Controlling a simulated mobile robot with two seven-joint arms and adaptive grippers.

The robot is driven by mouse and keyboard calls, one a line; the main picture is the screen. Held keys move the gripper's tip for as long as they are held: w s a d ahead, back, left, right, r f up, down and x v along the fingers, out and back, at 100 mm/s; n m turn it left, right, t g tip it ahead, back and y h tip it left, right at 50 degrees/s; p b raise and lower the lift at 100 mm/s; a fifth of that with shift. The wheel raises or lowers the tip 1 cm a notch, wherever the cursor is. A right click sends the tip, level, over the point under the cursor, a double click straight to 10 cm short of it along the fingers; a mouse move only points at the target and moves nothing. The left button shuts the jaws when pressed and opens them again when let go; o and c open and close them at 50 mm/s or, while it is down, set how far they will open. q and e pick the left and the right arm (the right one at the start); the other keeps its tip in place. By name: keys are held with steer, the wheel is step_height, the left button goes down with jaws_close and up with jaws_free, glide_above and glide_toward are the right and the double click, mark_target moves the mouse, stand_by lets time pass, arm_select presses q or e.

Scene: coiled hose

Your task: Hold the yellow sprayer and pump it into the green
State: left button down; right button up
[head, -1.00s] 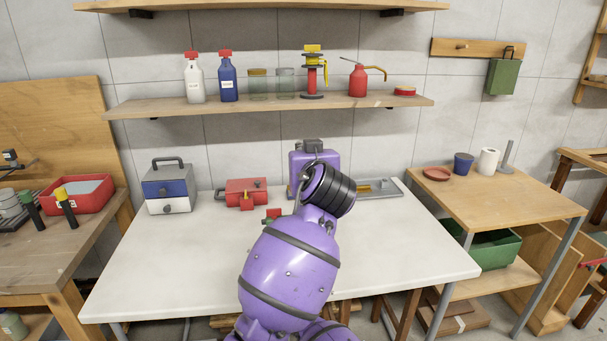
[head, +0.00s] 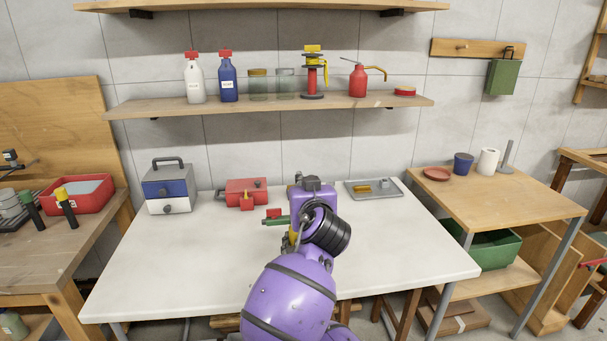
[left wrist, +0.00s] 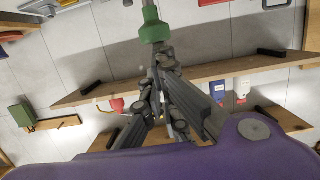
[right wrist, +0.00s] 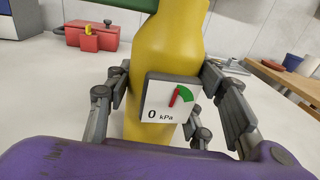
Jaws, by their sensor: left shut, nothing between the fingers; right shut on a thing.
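The yellow sprayer (right wrist: 165,50) stands upright in the right wrist view, with my right gripper (right wrist: 172,112) shut around its body. Its white gauge (right wrist: 170,102) reads 0 kPa; the red needle lies at the left edge of the green sector. In the head view its green head (head: 274,222) with a red part shows left of my purple arm, which hides most of the body. In the left wrist view my left gripper (left wrist: 155,62) is shut and empty, its tips close to a green knob (left wrist: 154,28) on a grey rod. Whether they touch, I cannot tell.
A grey-blue drawer box (head: 168,188) and a red toolbox (head: 243,192) stand at the table's back left. A metal tray (head: 374,189) lies at the back right. The shelf (head: 270,108) with bottles hangs above. The white table (head: 170,260) is clear at front left.

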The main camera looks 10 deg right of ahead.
arm_select(q)
steer(key=shift+f, duration=1)
steer(key=s+r, duration=0.6)
steer(key=s, duration=0.4)
steer(key=shift+d+r, duration=0.2)
steer(key=shift+r, duration=0.1)
arm_select(e)
steer(key=o, duration=1.7)
